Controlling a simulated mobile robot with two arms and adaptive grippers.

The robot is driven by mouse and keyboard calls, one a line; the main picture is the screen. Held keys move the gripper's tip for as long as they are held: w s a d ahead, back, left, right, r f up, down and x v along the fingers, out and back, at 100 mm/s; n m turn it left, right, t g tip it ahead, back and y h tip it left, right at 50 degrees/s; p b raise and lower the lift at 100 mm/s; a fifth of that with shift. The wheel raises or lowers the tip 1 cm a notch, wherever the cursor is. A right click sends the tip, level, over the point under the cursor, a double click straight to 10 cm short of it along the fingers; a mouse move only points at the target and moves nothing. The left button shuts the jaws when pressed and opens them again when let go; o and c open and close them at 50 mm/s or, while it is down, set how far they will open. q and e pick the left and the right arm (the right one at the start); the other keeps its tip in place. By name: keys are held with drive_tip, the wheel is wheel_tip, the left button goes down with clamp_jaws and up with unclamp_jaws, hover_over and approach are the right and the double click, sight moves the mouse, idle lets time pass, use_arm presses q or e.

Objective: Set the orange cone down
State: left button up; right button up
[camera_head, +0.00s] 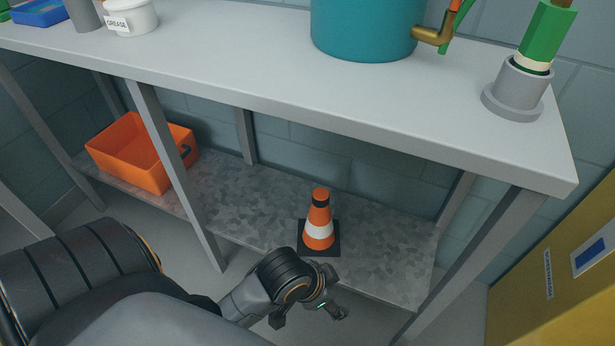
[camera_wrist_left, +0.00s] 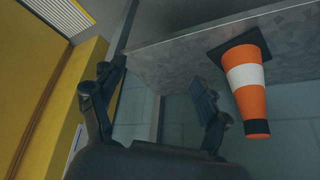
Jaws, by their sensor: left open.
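The orange cone (camera_head: 319,229) has a white band, a black tip and a dark square base. It stands upright on the grey lower shelf (camera_head: 385,255) under the bench. It also shows in the left wrist view (camera_wrist_left: 248,85), upside down in the picture, to the right of the fingers and not between them. My left gripper (camera_head: 318,306) is in front of the shelf's front edge, just nearer than the cone. In the left wrist view its two fingers (camera_wrist_left: 158,105) are spread and empty, apart from the cone. My right gripper is not in view.
An orange bin (camera_head: 128,160) sits on the shelf's left part, beyond a bench leg (camera_head: 180,175). The bench top (camera_head: 230,65) overhangs the shelf and holds a teal container (camera_head: 365,28). A yellow cabinet (camera_head: 560,285) stands at the right. The shelf right of the cone is clear.

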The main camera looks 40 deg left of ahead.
use_arm(q)
drive_tip(key=s+a+n, duration=0.1)
drive_tip(key=a, duration=0.1)
drive_tip(key=s+a+r+n+y, duration=0.1)
drive_tip(key=s+n, duration=0.1)
drive_tip(key=shift+s+a+r+n, duration=0.15)
drive_tip(key=shift+s+a+n, duration=0.1)
drive_tip(key=shift+a+n, duration=0.1)
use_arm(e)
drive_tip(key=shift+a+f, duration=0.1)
